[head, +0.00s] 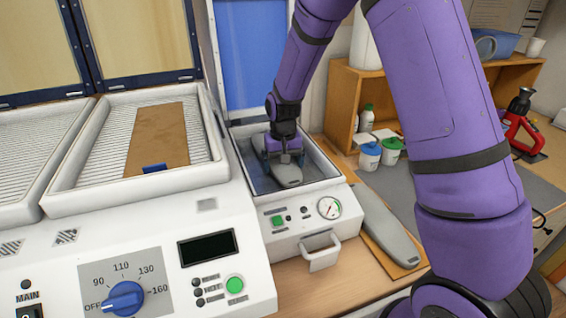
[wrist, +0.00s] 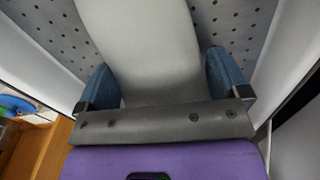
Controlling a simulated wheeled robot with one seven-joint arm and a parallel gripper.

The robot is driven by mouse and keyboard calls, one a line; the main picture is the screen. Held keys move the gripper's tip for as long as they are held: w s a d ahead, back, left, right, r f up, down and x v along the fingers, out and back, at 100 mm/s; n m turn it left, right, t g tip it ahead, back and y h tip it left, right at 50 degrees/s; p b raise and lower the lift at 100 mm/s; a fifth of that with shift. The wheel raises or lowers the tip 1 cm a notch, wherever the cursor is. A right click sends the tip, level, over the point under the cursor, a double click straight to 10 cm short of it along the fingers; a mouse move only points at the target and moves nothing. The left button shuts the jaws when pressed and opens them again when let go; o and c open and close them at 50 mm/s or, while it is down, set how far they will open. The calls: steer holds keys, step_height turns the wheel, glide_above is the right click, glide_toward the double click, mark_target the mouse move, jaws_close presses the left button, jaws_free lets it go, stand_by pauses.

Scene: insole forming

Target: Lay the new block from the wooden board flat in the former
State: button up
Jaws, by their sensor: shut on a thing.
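My gripper (head: 284,156) reaches down into the former (head: 330,177), a white open box with a blue lid raised behind it. It is shut on a grey insole-shaped block (head: 288,176). In the wrist view the blue fingers (wrist: 163,85) stand on both sides of the grey block (wrist: 147,45), above a dotted grey surface (wrist: 55,27). I cannot tell whether the block touches the former's floor.
Left of the former is a white heater with ribbed trays (head: 98,146), one holding a brown strip (head: 160,135). A red tool (head: 520,128) sits far right.

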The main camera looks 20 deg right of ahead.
steer(key=o, duration=0.8)
steer(key=shift+o, duration=0.2)
steer(key=shift+r, duration=0.1)
step_height(320, 180, up, 11)
